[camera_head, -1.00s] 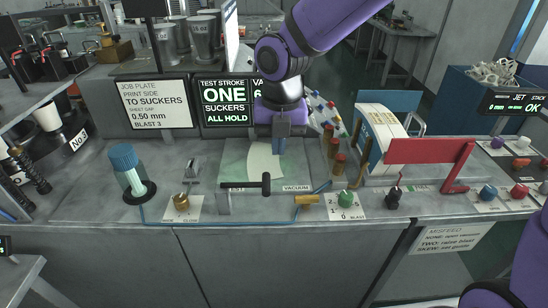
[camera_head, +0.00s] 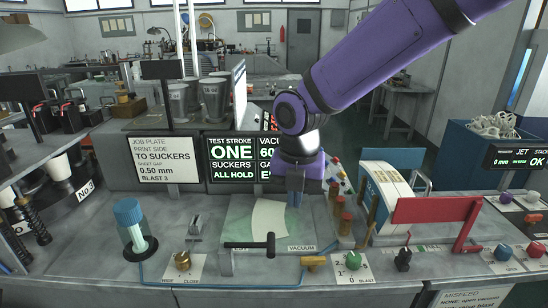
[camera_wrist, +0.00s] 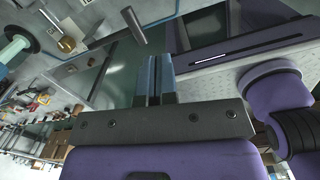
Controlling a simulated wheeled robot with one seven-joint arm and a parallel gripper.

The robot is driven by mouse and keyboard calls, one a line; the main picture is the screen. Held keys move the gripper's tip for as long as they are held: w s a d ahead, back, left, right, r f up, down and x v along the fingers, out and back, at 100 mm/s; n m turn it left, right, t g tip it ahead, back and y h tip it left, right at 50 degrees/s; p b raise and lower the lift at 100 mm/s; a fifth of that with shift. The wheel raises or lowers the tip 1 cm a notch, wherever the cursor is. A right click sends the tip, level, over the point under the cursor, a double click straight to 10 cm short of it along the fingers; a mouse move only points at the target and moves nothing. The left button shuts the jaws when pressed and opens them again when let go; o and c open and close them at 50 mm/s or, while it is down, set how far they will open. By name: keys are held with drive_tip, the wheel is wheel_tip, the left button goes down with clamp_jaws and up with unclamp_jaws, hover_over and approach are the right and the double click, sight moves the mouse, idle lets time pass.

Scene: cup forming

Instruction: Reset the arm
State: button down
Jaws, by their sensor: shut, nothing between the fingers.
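My gripper (camera_head: 296,196) points down above the glass plate area of the bench, just right of a pale curved sheet (camera_head: 258,219). Its blue fingers are together with nothing between them, as the wrist view also shows (camera_wrist: 154,82). My purple arm comes in from the upper right. A black T-shaped handle (camera_head: 252,245) stands at the front of the plate, in front of and left of my gripper and apart from it. The handle also shows near the fingers in the wrist view (camera_wrist: 133,26).
A blue-capped cylinder (camera_head: 130,228) and brass knob (camera_head: 181,260) stand at the left. Several brown-capped posts (camera_head: 346,222), a curved sheet stack (camera_head: 386,195) and a red bar (camera_head: 436,210) stand close on the right. Display panels (camera_head: 233,158) stand behind.

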drive_tip(key=s+d+r+m+t+h, duration=0.1)
drive_tip(key=s+d+r+m, duration=0.2)
drive_tip(key=d+r+m, duration=0.35)
drive_tip(key=s+d+r+m+t, duration=0.1)
drive_tip(key=s+d+r+m, duration=0.15)
drive_tip(key=d+m, duration=0.6)
drive_tip(key=s+d+r+m+t, duration=0.2)
drive_tip(key=s+d+m, duration=0.7)
drive_tip(key=m, duration=0.9)
wheel_tip(320, 180, up, 2)
drive_tip(key=shift+s+d+r+t+y, duration=0.15)
drive_tip(key=shift+s+t+y, duration=0.25)
drive_tip(key=shift+s, duration=0.6)
